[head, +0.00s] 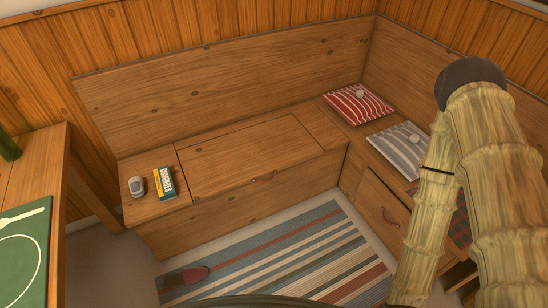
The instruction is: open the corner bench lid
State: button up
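The corner bench (200,222) is brown wood and runs along the back wall and round to the right. Its lid (248,152) is a broad rectangular panel in the left bench's seat, lying flat and closed. A small reddish-brown leather pull (264,177) sits at the middle of the lid's front edge. My arm, with a bamboo-like surface, fills the right side of the view. My gripper is not in view. Part of the right bench is hidden behind my arm.
A grey device (136,187) and a Dominoes box (164,183) stand on the seat left of the lid. Red (358,104) and grey (399,147) striped cushions lie on the right bench. A shoe-like item (187,276) lies on the striped rug (290,255). A table (40,165) stands left.

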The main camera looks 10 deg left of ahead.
aim_at(213, 167)
jog(key=i, duration=0.25)
jog(key=u, duration=3.15)
jog(key=i, duration=0.55)
jog(key=z, duration=3.05)
